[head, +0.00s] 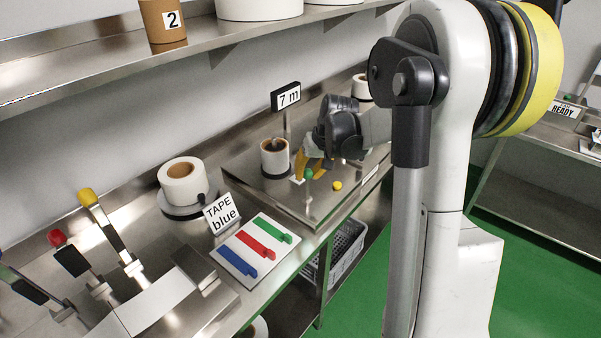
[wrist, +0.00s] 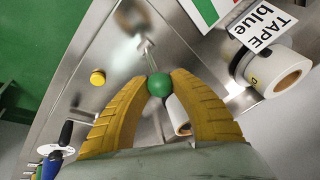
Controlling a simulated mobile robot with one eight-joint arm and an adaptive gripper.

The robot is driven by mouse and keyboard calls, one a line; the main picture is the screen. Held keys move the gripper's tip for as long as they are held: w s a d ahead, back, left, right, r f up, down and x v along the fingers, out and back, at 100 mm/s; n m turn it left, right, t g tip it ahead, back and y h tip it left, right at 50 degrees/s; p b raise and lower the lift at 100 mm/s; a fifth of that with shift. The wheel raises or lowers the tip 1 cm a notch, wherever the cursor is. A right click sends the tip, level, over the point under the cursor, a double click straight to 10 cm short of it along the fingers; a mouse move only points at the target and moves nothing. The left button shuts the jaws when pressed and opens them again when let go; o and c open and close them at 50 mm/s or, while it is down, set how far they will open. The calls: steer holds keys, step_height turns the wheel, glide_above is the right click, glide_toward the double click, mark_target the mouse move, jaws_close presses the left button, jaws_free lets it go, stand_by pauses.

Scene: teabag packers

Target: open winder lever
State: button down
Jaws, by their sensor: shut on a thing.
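The winder lever's green ball knob (wrist: 159,84) sits between my yellow fingertips in the wrist view, with a thin metal rod (wrist: 147,52) running up from it in the picture. My gripper (wrist: 158,80) is shut on this knob. In the head view the green knob (head: 309,174) shows at the tips of my gripper (head: 305,172), above the steel winder plate. A yellow button (head: 337,185) lies on the plate to the right of the knob; it also shows in the wrist view (wrist: 97,77). The lever's base is partly hidden by my fingers in the head view.
A white roll (head: 275,155) and a "7 m" sign (head: 287,96) stand behind. To the left are a "TAPE blue" sign (head: 219,213), a large roll (head: 183,181) and a board with coloured strips (head: 254,244). A shelf (head: 120,75) runs above.

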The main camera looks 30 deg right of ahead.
steer(key=shift+s+d+f+t+y+b, duration=0.2)
steer(key=shift+s+d+t+b, duration=0.15)
steer(key=shift+s, duration=0.45)
steer(key=shift+s+d+f+t+y+b, duration=0.1)
steer(key=shift+s+d+f+t+b, duration=0.15)
steer(key=shift+s+t, duration=0.4)
steer(key=shift+s+d+f+t+y+b, duration=0.15)
steer(key=shift+s+d+t+b, duration=0.15)
steer(key=shift+s, duration=0.65)
steer(key=c, duration=1.1)
jaws_free()
steer(key=shift+s+d, duration=0.1)
steer(key=v, duration=1.2)
